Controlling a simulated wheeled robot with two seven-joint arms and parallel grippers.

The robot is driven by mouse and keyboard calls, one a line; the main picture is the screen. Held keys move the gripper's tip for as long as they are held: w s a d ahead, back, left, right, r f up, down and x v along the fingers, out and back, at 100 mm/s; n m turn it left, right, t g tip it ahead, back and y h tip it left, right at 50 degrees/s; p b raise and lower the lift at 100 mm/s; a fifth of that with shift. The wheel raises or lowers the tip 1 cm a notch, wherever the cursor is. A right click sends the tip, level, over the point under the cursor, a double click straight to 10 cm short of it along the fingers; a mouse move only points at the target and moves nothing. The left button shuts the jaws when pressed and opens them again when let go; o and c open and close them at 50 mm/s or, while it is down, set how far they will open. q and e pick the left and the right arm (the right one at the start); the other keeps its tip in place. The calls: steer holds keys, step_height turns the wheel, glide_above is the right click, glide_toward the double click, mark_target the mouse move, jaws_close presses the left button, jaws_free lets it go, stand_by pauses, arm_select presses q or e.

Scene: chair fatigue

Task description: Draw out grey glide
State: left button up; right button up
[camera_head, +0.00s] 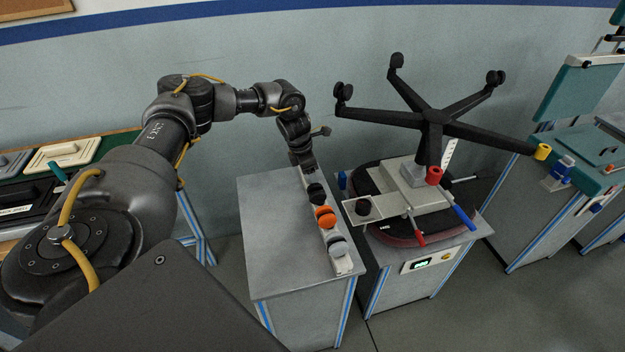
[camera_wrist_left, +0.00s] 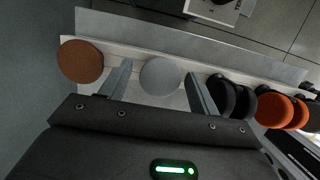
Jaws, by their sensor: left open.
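The grey glide (camera_wrist_left: 160,76) is a flat round disc in the rack (camera_wrist_left: 215,68), seen in the left wrist view between a brown disc (camera_wrist_left: 80,61) and a black one (camera_wrist_left: 221,95). My left gripper (camera_wrist_left: 158,88) is open, with one finger on each side of the grey glide and a gap showing on both sides; whether it touches is not clear. In the head view my left gripper (camera_head: 307,168) is at the far end of the rack (camera_head: 344,267) and hides the grey glide there. My right gripper is not in view.
Orange discs (camera_head: 325,216) and further dark and grey ones (camera_head: 337,247) fill the rack's near part. The grey cabinet top (camera_head: 285,255) left of the rack is bare. A black five-arm chair base (camera_head: 435,120) stands on a test rig at right.

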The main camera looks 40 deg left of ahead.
arm_select(q)
steer(key=shift+c, duration=0.3)
steer(key=c, duration=0.8)
steer(key=shift+r, duration=0.15)
steer(key=shift+r+p, duration=0.3)
steer(key=shift+p, duration=0.1)
steer(key=shift+w+p+v, duration=0.1)
steer(key=shift+p+v, duration=0.45)
steer(key=shift+v, duration=0.05)
steer(key=shift+w+p+v, duration=0.15)
steer(key=shift+p+v, duration=0.4)
steer(key=shift+v, duration=0.05)
steer(key=shift+d+r, duration=0.2)
steer(key=shift+r, duration=0.05)
